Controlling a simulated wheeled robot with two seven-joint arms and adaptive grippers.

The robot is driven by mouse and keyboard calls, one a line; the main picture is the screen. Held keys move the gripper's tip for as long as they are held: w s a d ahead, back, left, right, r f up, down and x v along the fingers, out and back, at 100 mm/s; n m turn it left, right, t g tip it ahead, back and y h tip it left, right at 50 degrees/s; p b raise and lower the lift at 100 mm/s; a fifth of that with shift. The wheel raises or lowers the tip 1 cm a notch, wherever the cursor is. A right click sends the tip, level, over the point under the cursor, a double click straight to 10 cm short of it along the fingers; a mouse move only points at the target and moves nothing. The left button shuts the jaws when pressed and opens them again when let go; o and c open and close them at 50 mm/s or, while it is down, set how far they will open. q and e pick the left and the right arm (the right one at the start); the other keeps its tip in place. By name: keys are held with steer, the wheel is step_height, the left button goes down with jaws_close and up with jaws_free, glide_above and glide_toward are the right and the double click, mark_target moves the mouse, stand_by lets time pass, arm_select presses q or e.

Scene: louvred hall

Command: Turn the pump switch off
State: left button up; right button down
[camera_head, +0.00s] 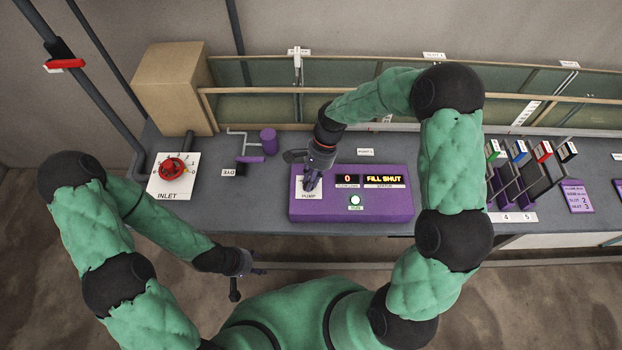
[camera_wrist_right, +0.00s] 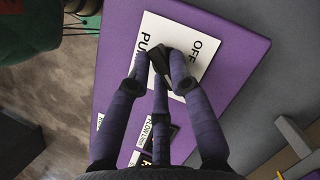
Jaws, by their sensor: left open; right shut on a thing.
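The pump switch is a small dark lever (camera_wrist_right: 154,79) on a white plate marked PUMP and OFF (camera_wrist_right: 204,72). The plate is on a purple control box (camera_head: 385,208), whose displays read 0 and FILL SHUT. My right gripper (camera_head: 311,181) reaches down onto the plate, its fingers shut on the lever, as the right wrist view also shows. The fingers hide most of the lever, so its exact position is hard to read. My left gripper (camera_head: 248,272) is open and empty, in front of the bench's front edge and well away from the switch.
A red INLET valve (camera_head: 173,168) and a purple-handled valve (camera_head: 250,159) stand to the left. A long glass tank runs behind.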

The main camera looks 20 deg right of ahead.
steer(key=n+p, duration=0.1)
steer(key=n, duration=0.1)
steer(key=n+g+h, duration=0.1)
steer(key=n, duration=0.1)
steer(key=shift+w+r+p, duration=0.1)
steer(key=shift+w+p, duration=0.1)
steer(key=shift+p, duration=0.2)
steer(key=n+h, duration=0.1)
steer(key=n, duration=0.1)
steer(key=n+p, duration=0.1)
steer(key=n, duration=0.1)
steer(key=shift+w+n+g+h, duration=0.1)
steer(key=shift+n+g+h, duration=0.2)
steer(key=shift+n+h, duration=0.1)
steer(key=n, duration=0.2)
steer(key=n+h, duration=0.1)
steer(key=n, duration=0.1)
steer(key=shift+w+a+h+p, duration=0.1)
steer(key=shift+a+h+p, duration=0.05)
steer(key=shift+h+p, duration=0.15)
steer(key=shift+a+n+h, duration=0.1)
steer(key=shift+n+h, duration=0.6)
steer(key=shift+n, duration=1.4)
steer(key=shift+w, duration=0.1)
steer(key=c, duration=1.4)
jaws_free()
steer(key=v, duration=1.1)
steer(key=shift+a+r, duration=0.2)
steer(key=shift+r, duration=0.2)
